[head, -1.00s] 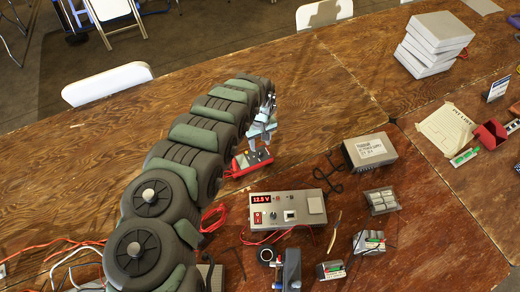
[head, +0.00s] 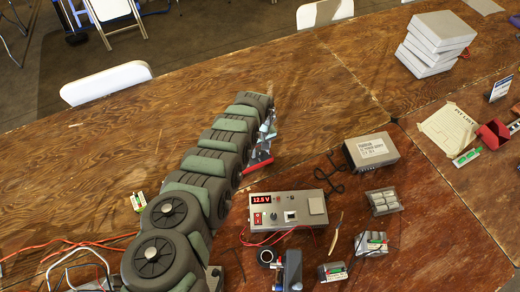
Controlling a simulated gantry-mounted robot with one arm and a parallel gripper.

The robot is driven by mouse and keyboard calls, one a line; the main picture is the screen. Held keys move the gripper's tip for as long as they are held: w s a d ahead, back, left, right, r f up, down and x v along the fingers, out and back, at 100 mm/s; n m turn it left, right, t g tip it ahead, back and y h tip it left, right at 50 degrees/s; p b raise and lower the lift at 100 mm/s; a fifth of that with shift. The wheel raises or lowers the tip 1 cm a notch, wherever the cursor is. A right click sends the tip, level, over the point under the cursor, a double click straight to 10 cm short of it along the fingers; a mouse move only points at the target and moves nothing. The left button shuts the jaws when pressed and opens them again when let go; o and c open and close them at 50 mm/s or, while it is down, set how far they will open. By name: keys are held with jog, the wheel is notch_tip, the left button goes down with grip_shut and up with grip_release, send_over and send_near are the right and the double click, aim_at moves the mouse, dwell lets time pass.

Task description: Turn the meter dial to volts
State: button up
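The red-edged meter (head: 258,166) lies on the brown table in the middle of the head view. My arm covers most of it, and only part of its red edge shows. Its dial and its setting are hidden. My gripper (head: 268,130) is at the meter's far side, partly behind the arm's last link. Its fingers are small and largely hidden, so I cannot tell whether they are open or touching the dial.
A grey box with a red display (head: 290,210) stands right of the arm. Cables lie at the lower left.

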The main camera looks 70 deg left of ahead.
grip_shut()
jog(key=shift+r+m, duration=0.1)
jog(key=shift+m, duration=0.3)
jog(key=shift+m+p, duration=0.5)
jog(key=m, duration=0.3)
jog(key=shift+p, duration=0.4)
jog(key=m, duration=0.6)
jog(key=shift+m, duration=0.4)
jog(key=shift+o, duration=0.5)
grip_release()
